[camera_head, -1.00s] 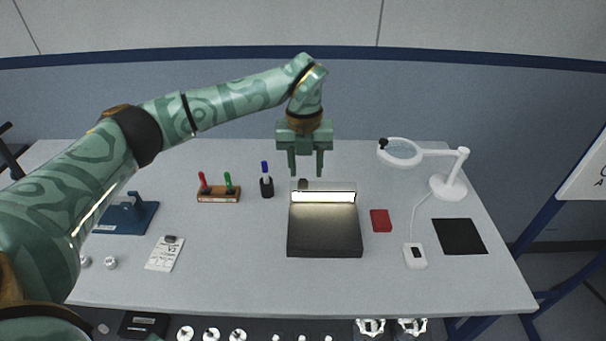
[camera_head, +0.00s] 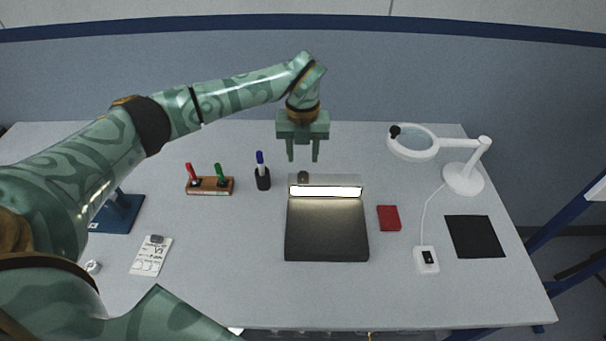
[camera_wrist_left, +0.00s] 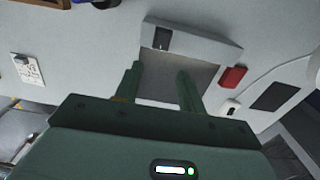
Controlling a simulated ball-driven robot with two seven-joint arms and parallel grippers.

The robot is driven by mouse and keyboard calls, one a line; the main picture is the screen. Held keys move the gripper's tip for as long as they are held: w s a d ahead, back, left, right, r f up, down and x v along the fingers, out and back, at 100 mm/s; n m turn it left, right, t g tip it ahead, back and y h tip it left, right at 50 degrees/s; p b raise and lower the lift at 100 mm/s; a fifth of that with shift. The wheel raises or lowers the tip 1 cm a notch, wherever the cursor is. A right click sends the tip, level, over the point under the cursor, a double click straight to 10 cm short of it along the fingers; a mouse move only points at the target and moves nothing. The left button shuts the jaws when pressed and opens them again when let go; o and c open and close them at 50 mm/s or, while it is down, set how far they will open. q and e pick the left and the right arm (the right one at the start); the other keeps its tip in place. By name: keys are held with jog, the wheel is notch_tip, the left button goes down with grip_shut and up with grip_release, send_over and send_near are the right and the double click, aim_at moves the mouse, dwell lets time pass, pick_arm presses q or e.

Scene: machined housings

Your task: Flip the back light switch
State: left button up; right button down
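The light box (camera_head: 326,232) is a dark panel with a glowing strip (camera_head: 326,191) along its raised back bar. A small dark switch (camera_head: 303,177) sits on top of that bar at its left end. In the left wrist view the switch is a black rectangle (camera_wrist_left: 162,38) on the pale housing (camera_wrist_left: 195,47). My left gripper (camera_head: 303,159) points down, open and empty, and appears just behind and above the switch in the head view. It also shows in the left wrist view (camera_wrist_left: 158,72), fingers apart. I cannot tell the exact height gap. My right gripper is not in view.
A blue marker in a black holder (camera_head: 263,179) and a wooden marker stand (camera_head: 210,186) are left of the box. A red block (camera_head: 389,218), a white-cased switch (camera_head: 427,259), a magnifier lamp (camera_head: 463,179) and a black mat (camera_head: 474,237) are to the right.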

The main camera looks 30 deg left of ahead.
aim_at(303, 181)
pick_arm(q)
notch_tip(303, 181, down, 8)
jog(key=shift+f+b, duration=0.1)
jog(key=shift+b, duration=0.4)
